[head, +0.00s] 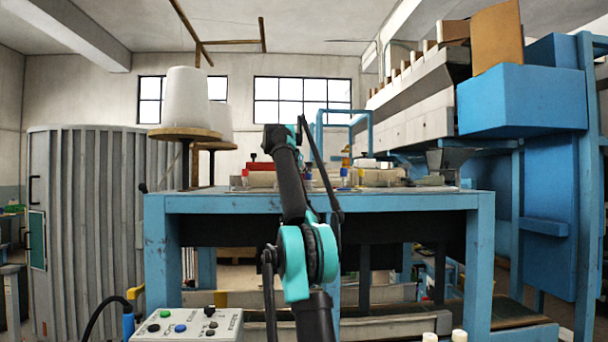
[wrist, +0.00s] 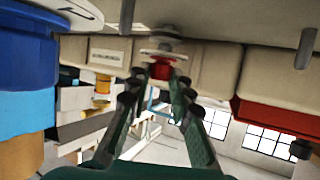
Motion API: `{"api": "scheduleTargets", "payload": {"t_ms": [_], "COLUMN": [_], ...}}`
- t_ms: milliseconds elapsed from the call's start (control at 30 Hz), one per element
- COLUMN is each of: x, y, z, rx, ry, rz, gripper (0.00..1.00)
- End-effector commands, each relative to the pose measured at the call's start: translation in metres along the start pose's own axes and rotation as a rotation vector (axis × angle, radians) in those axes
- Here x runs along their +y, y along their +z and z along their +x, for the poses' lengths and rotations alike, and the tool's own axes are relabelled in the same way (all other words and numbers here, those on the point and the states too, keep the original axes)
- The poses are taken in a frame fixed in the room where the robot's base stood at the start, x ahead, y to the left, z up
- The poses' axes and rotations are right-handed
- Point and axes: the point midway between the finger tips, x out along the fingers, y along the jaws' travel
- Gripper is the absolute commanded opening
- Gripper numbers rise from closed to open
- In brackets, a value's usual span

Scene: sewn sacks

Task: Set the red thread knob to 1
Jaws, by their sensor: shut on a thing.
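The red thread knob (wrist: 160,70) shows in the wrist view, at the centre top, under a pale round disc on a beige machine body. My gripper (wrist: 160,76) has its two dark fingers on either side of the knob, and it is shut on it. The knob's marks and its setting cannot be read. In the head view my black and teal arm reaches up over the blue table (head: 400,201), and my gripper is hidden behind it.
The wrist view is tilted over. A large blue part (wrist: 28,65) stands close at its left, with a yellow-banded part (wrist: 103,88) beyond. A red block (wrist: 280,118) is at right. In the head view, a control box (head: 190,325) stands low in front, and white thread cones (head: 184,97) stand at left.

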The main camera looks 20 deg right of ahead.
Motion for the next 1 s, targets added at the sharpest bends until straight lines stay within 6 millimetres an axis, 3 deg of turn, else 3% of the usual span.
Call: {"api": "scheduleTargets", "payload": {"t_ms": [767, 800, 933, 1000], "x": [-0.0008, -0.0007, -0.0008, -0.0008], "y": [0.0019, 0.0019, 0.0015, 0.0013], "z": [0.0003, 0.0003, 0.0003, 0.0003], "rx": [-0.004, -0.004, -0.003, -0.002], "ry": [0.058, 0.058, 0.057, 0.057], "rz": [0.026, 0.026, 0.025, 0.025], "gripper": [0.0, 0.24, 0.41, 0.42]}}
